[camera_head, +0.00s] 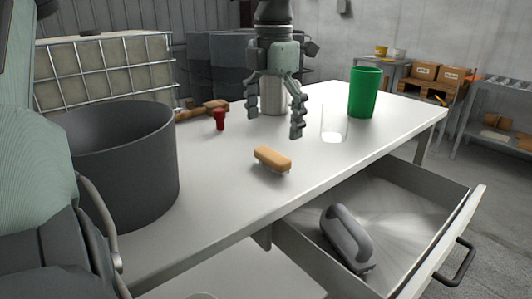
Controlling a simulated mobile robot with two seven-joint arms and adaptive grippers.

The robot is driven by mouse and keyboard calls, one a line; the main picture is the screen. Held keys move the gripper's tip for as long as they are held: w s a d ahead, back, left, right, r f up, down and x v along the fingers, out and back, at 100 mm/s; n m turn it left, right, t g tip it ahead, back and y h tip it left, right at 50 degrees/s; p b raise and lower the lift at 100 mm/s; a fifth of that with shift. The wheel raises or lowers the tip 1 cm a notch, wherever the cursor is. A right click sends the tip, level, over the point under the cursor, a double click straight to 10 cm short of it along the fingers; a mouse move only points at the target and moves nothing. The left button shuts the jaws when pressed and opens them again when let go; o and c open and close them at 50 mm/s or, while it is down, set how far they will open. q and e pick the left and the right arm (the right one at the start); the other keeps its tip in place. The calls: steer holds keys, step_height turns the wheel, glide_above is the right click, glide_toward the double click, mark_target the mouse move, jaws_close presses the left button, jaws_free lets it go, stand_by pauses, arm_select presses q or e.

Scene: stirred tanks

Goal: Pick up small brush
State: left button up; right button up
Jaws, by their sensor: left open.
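A small tan block-shaped object (272,160), which looks like the small brush, lies on the white table (215,200) near its front edge. Any bristles under it are hard to see. My left gripper (274,118) points down from the top, above and behind the tan object and apart from it. Its fingers are spread, with nothing held. A silver cylinder (272,96) shows between the fingers; I cannot tell the exact gap between them. My right gripper is not in view.
A large dark pot (125,165) stands at the left. A red item (219,120), a brown wooden item (203,110), a clear glass (334,125) and a green cup (365,92) stand or lie behind. An open drawer (410,200) holds a grey handled tool (346,238).

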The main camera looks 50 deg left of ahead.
mark_target(272, 154)
arm_select(q)
steer(key=f, duration=0.7)
steer(key=shift+w+a+p, duration=0.2)
steer(key=shift+p, duration=0.1)
steer(key=shift+c, duration=0.6)
steer(key=c, duration=1)
